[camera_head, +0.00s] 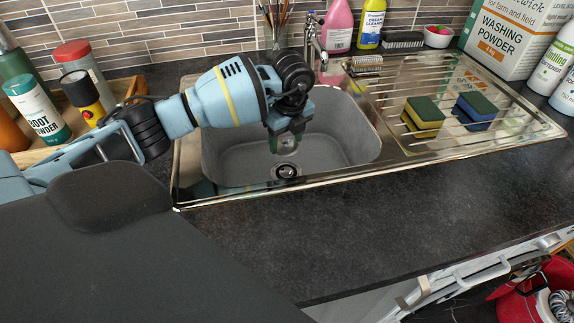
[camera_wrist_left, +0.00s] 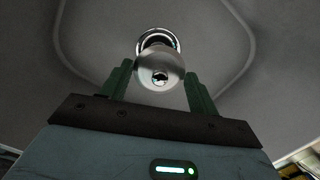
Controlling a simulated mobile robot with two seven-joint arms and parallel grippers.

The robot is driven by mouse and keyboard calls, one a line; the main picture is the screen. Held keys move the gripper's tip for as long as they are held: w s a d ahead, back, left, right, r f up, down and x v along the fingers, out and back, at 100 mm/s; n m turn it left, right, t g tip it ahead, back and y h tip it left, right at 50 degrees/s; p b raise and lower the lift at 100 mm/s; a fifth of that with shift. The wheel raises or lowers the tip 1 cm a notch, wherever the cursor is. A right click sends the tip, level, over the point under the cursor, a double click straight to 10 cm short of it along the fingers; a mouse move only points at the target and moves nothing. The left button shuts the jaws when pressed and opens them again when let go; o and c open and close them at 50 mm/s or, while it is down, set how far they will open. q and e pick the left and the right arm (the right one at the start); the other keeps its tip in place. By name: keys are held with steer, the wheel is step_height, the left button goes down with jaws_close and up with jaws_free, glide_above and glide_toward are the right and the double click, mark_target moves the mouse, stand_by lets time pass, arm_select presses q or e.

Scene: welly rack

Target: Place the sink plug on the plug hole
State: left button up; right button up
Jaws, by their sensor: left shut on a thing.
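My left gripper (camera_head: 286,142) points down into the grey sink basin (camera_head: 345,135). It is shut on the sink plug (camera_wrist_left: 160,72), a round, pale metal piece with a small dark mark in its middle, held between the two green fingers in the left wrist view. The plug hole (camera_head: 286,171) is a metal ring with a dark centre in the basin floor. In the left wrist view the plug hole (camera_wrist_left: 154,36) is partly hidden behind the plug. The plug appears to be held above the hole, apart from it. My right gripper is not in view.
The metal tap (camera_head: 316,45) stands behind the basin. The ribbed drainer (camera_head: 450,95) to the right carries a yellow-green sponge (camera_head: 424,115) and a blue-green sponge (camera_head: 475,108). A wooden tray (camera_head: 40,154) with bottles stands at left. The front worktop (camera_head: 400,215) is clear.

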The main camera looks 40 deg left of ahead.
mark_target(286, 172)
arm_select(q)
steer(key=shift+f, duration=4.75)
steer(key=shift+f+b, duration=0.15)
steer(key=shift+b, duration=0.15)
steer(key=o, duration=1)
steer(key=shift+c, duration=0.2)
steer(key=r, duration=0.4)
steer(key=d+r, duration=0.1)
steer(key=r, duration=0.7)
steer(key=shift+s+d+r+p, duration=0.15)
steer(key=shift+s+d+p, duration=0.05)
steer(key=shift+p, duration=0.2)
